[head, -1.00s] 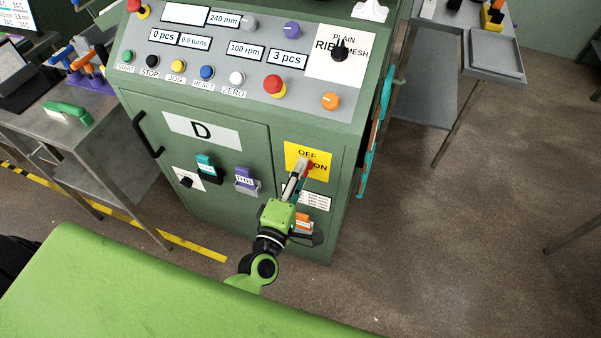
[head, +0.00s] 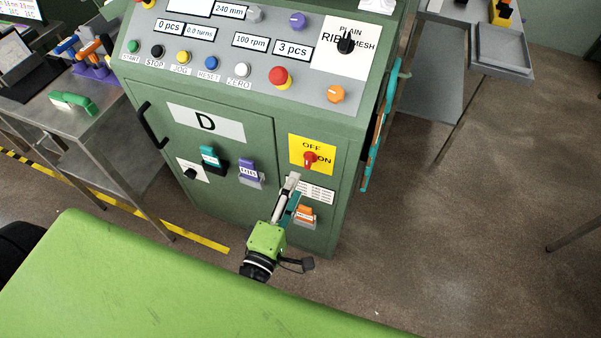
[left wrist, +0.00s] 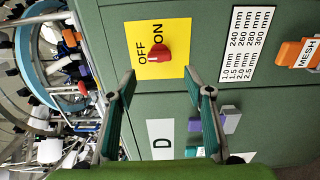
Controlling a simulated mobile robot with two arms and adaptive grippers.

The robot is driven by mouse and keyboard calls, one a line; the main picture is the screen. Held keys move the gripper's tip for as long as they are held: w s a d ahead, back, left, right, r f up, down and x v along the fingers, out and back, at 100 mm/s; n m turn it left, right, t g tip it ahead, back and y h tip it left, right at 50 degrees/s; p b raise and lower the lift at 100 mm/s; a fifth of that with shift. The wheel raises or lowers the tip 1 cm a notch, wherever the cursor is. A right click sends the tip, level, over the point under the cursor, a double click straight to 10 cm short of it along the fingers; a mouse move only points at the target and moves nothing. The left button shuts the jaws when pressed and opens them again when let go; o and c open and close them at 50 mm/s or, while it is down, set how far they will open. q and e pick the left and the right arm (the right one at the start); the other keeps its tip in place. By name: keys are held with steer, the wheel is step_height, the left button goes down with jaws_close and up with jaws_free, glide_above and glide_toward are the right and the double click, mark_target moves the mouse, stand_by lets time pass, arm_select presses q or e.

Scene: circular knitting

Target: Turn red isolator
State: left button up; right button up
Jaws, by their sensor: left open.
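The red isolator knob (head: 311,159) sits on a yellow OFF/ON plate (head: 298,152) on the green machine's front. In the left wrist view the knob (left wrist: 153,55) looks lengthwise towards the OFF word, but I cannot tell its exact angle. My left gripper (head: 292,183) is in front of the panel, just below the plate in the head view, apart from the knob. In the left wrist view its teal-lined fingers (left wrist: 168,84) are spread and empty, with the knob beyond their tips. The knob is not covered. My right gripper is not in view.
Purple (head: 249,171), teal (head: 209,156) and orange (head: 305,214) holders stick out of the panel near my left gripper. A black door handle (head: 151,130) is at the left. The sloped control panel (head: 225,84) is above. Open floor (head: 440,240) lies right of the machine.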

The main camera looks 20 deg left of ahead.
arm_select(q)
steer(key=shift+s+a, duration=0.1)
steer(key=shift+s, duration=2.05)
steer(key=s+f+m+g+h, duration=0.1)
steer(key=s+f+m+g, duration=0.25)
steer(key=f, duration=0.75)
steer(key=s+f+m+g, duration=0.25)
steer(key=f+m, duration=0.25)
steer(key=f, duration=0.6)
steer(key=s+f+m+g+h, duration=0.1)
steer(key=s+f+m+g, duration=0.3)
steer(key=f, duration=0.7)
steer(key=s+a+f+m+g+y, duration=0.1)
steer(key=s+a+f+m+g, duration=0.2)
steer(key=s+f, duration=0.4)
steer(key=s+a+f+m+g+y, duration=0.1)
steer(key=s+a+f+m+g, duration=0.3)
steer(key=s, duration=1)
step_height(320, 180, down, 4)
steer(key=shift+a+r+m+y, duration=0.25)
steer(key=shift+a+m+y, duration=0.05)
steer(key=shift+a+m, duration=0.15)
steer(key=shift+s, duration=0.1)
